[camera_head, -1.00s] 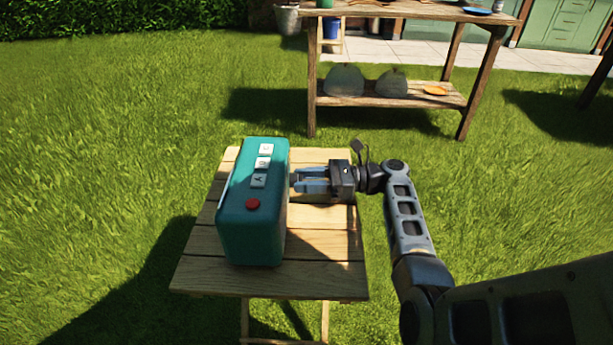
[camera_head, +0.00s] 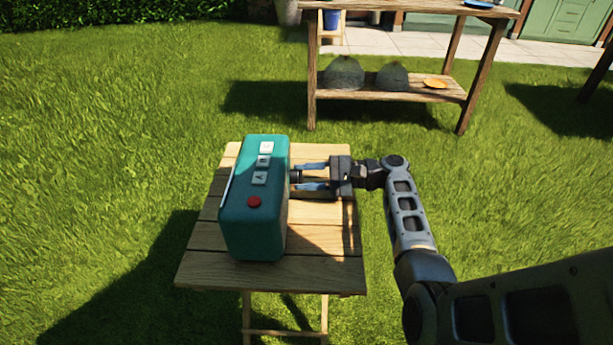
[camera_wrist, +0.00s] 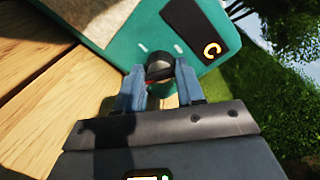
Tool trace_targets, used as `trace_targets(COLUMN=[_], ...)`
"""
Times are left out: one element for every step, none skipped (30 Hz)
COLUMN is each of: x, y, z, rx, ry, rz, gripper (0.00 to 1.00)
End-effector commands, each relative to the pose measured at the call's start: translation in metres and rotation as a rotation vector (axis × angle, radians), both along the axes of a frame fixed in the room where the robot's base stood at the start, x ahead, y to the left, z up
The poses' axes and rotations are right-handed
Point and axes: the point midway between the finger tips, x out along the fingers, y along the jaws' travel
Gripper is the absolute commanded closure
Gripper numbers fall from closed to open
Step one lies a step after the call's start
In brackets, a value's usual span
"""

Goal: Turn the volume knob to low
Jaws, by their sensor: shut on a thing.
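A teal radio (camera_head: 250,225) stands upright on a small slatted wooden table (camera_head: 300,270), with white buttons and a red button on its top. Its right side, facing my gripper, shows in the wrist view as a teal panel (camera_wrist: 110,20). A dark round volume knob (camera_wrist: 159,66) with a bit of red near it sticks out from that panel. White tick marks lie beside the knob. My gripper (camera_wrist: 160,80) has its two blue fingers on either side of the knob, shut on it. In the head view my gripper (camera_head: 305,177) reaches the radio from the right.
A dark display with a glowing orange mark (camera_wrist: 211,49) is on the panel near the knob. A taller wooden bench (camera_head: 390,95) with two dark rounded things on its shelf stands behind on the grass. The small table's front is clear.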

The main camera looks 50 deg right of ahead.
Motion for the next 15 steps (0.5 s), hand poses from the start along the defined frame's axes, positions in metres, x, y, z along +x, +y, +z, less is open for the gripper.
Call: trace_targets(x=[-0.0004, -0.0004, -0.0005, -0.0005, -0.0005, -0.0005, -0.0006, -0.0007, -0.0008, -0.0009, -0.0009, -0.0011, -0.0012, -0.0013, -0.0013], y=[-0.0002, -0.0002, -0.0001, -0.0001, 0.0000, 0.0001, 0.0001, 0.0002, 0.0002, 0.0003, 0.0004, 0.0005, 0.0006, 0.0007, 0.0008], z=[-0.0004, -0.0005, -0.0005, -0.0005, -0.0006, -0.0008, -0.0010, -0.0012, -0.0012, -0.0013, -0.0016, -0.0019, -0.0021, -0.0021, -0.0022], rx=[-0.035, -0.056, -0.087, -0.109, -0.132, -0.162, -0.184, -0.207, -0.237, -0.260, -0.281, -0.312, -0.333, -0.357, -0.387], ry=[-0.027, -0.045, -0.069, -0.087, -0.104, -0.128, -0.145, -0.163, -0.186, -0.205, -0.221, -0.244, -0.262, -0.280, -0.303], rz=[0.000, 0.000, 0.000, 0.000, 0.001, 0.000, 0.000, 0.000, 0.000, 0.000, 0.000, 0.001, 0.000, 0.000, 0.001], gripper=[0.93, 0.93, 0.93, 0.93, 0.93, 0.93, 0.93, 0.93, 0.93, 0.93, 0.93, 0.93, 0.93, 0.93, 0.93])
